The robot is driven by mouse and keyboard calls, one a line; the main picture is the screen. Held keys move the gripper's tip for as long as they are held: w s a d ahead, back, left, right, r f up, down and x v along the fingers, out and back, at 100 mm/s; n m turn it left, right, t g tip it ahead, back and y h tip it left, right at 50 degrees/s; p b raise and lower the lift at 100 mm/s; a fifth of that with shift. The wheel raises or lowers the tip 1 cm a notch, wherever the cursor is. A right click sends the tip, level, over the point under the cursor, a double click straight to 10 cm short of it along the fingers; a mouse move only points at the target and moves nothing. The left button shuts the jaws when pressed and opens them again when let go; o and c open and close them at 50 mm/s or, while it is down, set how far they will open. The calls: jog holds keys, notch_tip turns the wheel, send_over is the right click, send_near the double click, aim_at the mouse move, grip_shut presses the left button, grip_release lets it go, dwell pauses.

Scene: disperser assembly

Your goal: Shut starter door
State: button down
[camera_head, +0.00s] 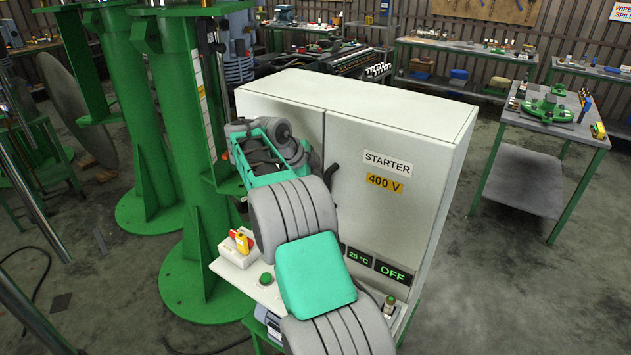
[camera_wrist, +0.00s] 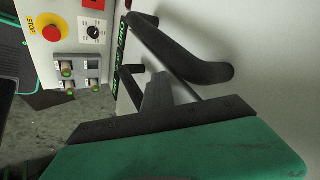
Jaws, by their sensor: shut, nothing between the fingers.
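The white starter cabinet (camera_head: 300,97) stands in the middle of the head view. Its door (camera_head: 395,215), marked STARTER and 400 V, looks about flush with the cabinet front along the top edge. A black bar handle on the door shows partly beside my arm in the head view (camera_head: 331,174) and fully in the wrist view (camera_wrist: 180,50). My gripper (camera_wrist: 157,88) is shut and empty, close to the handle and door face in the wrist view. I cannot tell whether it touches either. In the head view my arm hides the door's lower left part.
A control panel with a red STOP button (camera_wrist: 52,33) and switches lies beside the door. A red and yellow switch (camera_head: 242,242) sits left of my arm. Green columns (camera_head: 190,170) stand close on the left. A green-legged table (camera_head: 550,118) is at right, with open floor before it.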

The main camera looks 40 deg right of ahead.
jog(key=shift+s+d+r, duration=0.1)
jog(key=shift+d+r, duration=0.2)
jog(key=shift+d, duration=0.15)
jog(key=w+a+r+n+t+p, duration=0.1)
jog(key=a+r+n+p, duration=0.45)
jog(key=a+r, duration=0.5)
jog(key=s+a+f+n+t+y+b, duration=0.1)
jog(key=s+a+f+n+y, duration=0.2)
jog(key=s+a+n, duration=0.7)
jog(key=s+a+f+n+t+y+b, duration=0.1)
jog(key=s+a+f+n+y, duration=0.3)
jog(key=s+a+n, duration=0.7)
jog(key=s+a+f+t, duration=0.1)
jog(key=s+a, duration=0.1)
jog(key=a, duration=0.1)
jog(key=shift+b, duration=0.3)
